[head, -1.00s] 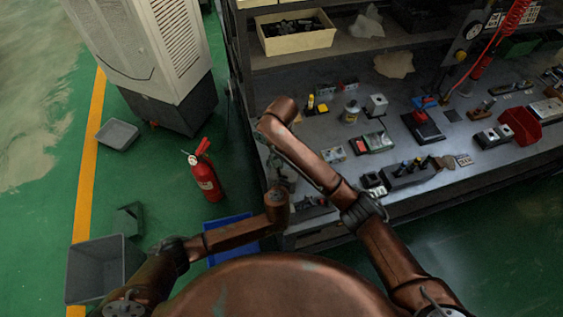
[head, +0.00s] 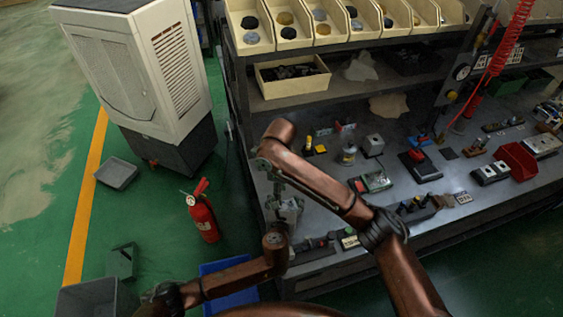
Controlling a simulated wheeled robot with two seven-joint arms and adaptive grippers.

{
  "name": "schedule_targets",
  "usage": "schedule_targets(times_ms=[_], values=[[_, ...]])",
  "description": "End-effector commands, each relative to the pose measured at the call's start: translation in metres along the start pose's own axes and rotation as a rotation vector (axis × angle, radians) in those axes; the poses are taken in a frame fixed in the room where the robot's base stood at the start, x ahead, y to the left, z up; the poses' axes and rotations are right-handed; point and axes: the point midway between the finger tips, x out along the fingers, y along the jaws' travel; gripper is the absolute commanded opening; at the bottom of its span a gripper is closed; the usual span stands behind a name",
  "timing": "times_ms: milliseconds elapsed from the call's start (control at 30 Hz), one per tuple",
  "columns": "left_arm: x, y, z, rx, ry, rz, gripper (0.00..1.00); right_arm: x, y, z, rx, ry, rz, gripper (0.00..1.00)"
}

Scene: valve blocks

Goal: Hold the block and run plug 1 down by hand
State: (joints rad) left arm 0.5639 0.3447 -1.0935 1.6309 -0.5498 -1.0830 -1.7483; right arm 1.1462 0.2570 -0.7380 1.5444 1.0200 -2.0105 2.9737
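A dark block (head: 418,208) with several upright plugs, some with yellow or blue parts, sits near the bench's front edge, partly behind my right arm. I cannot tell which plug is plug 1. My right gripper (head: 289,211) points down at the left end of the bench, beside a light grey shape, well left of the dark block. My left gripper (head: 300,247) is low at the bench's front left corner, largely hidden by its wrist. Both grippers are too small and covered to show whether their fingers are open or shut.
The bench (head: 322,208) also holds a red-topped dark box (head: 420,166), a small jar (head: 348,155), a grey cube (head: 373,145) and a red bin (head: 517,161). A shelf with cream bins (head: 290,85) stands behind. A fire extinguisher (head: 204,218) stands left on the floor.

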Motion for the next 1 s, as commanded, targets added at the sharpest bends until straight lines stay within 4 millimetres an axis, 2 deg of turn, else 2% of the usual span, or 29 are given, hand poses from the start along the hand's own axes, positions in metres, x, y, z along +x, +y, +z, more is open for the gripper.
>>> schedule_targets(times_ms=[200, 233, 300, 667, 1000], values=[[0.0, 0.0005, -0.0002, 0.001, 0.0, 0.001, 0.21, -0.0001, 0.0, 0.0001, 0.0, 0.0, 0.0, 0.35], [0.0, 0.0004, -0.0002, 0.001, 0.0, 0.001, 0.61, -0.0001, -0.0001, 0.0001, 0.001, 0.0, 0.0, 0.35], [0.0, 0.0004, -0.0002, 0.001, 0.0, 0.001, 0.66, -0.0001, -0.0001, 0.0001, 0.001, 0.0, 0.0, 0.35], [-0.0001, 0.0, -0.0001, 0.0, 0.0, 0.0, 0.91, 0.0, -0.0003, 0.0001, 0.001, -0.001, -0.001, 0.35], [-0.0028, -0.0002, -0.0004, 0.0, 0.0, -0.001, 0.91, 0.0, -0.0003, 0.0001, 0.001, -0.001, -0.001, 0.35]])
